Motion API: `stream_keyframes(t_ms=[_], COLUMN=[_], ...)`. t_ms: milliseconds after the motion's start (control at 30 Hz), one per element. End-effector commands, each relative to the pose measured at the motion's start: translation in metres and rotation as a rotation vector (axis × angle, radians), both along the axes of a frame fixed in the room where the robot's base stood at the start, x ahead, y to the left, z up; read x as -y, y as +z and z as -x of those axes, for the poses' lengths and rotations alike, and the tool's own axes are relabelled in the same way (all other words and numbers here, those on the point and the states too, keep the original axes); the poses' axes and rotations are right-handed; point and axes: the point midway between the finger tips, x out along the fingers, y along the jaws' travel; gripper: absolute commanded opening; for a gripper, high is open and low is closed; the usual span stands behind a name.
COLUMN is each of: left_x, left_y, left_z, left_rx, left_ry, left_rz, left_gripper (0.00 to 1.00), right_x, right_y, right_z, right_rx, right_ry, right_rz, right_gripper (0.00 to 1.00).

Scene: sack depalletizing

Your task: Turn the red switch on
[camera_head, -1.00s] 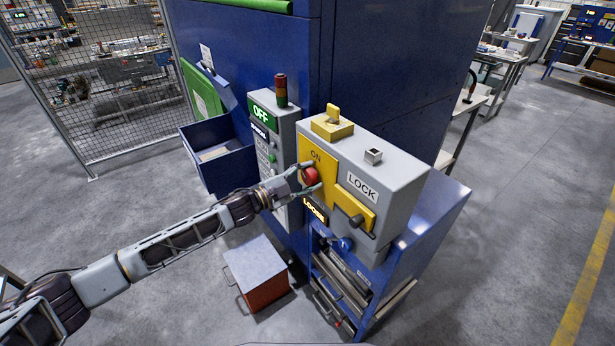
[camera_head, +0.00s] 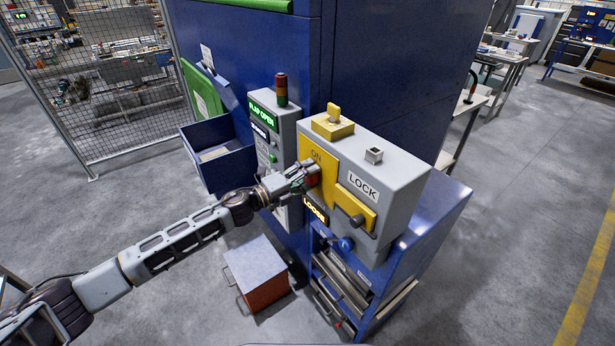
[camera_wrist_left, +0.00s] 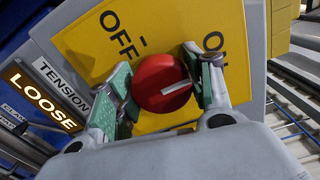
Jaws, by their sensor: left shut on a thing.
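The red switch (camera_wrist_left: 162,84) is a round knob with a white pointer line on a yellow plate (camera_wrist_left: 90,42) marked OFF and ON. In the left wrist view the white line points toward the ON side. My left gripper (camera_wrist_left: 165,88) is shut on the knob, with a green-padded finger on each side. In the head view the left gripper (camera_head: 306,176) reaches the yellow plate from the left and hides most of the red knob (camera_head: 312,180). My right gripper is not in view.
The grey box also carries a LOCK label (camera_head: 362,187), a yellow latch with a dark knob (camera_head: 355,207) and a lit LOOSE sign (camera_head: 315,209). A narrow panel (camera_head: 262,112) reads FLAP OPEN. A red box (camera_head: 258,275) stands on the floor below my arm.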

Motion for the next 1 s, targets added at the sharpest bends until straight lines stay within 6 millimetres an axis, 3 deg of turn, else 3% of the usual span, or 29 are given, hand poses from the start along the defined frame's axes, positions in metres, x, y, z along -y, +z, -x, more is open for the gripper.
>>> stream_keyframes(t_ms=[633, 667, 800, 1000], left_x=[0.0006, 0.0006, 0.0005, 0.0002], left_y=[-0.0013, -0.0013, -0.0011, -0.0006], left_z=[0.001, 0.001, 0.0008, 0.0005], left_rx=[0.053, 0.053, 0.053, 0.053], left_ry=[-0.002, -0.002, -0.002, -0.001], left_rz=[-0.04, -0.04, -0.04, -0.04], left_gripper=[0.28, 0.56, 0.74, 0.74], right_x=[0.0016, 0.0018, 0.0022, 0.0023], right_y=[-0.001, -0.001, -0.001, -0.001], right_z=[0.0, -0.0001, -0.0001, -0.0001], right_rx=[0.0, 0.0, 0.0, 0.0], right_ry=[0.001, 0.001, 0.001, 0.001], right_rz=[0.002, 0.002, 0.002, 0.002], right_gripper=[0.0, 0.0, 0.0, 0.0])
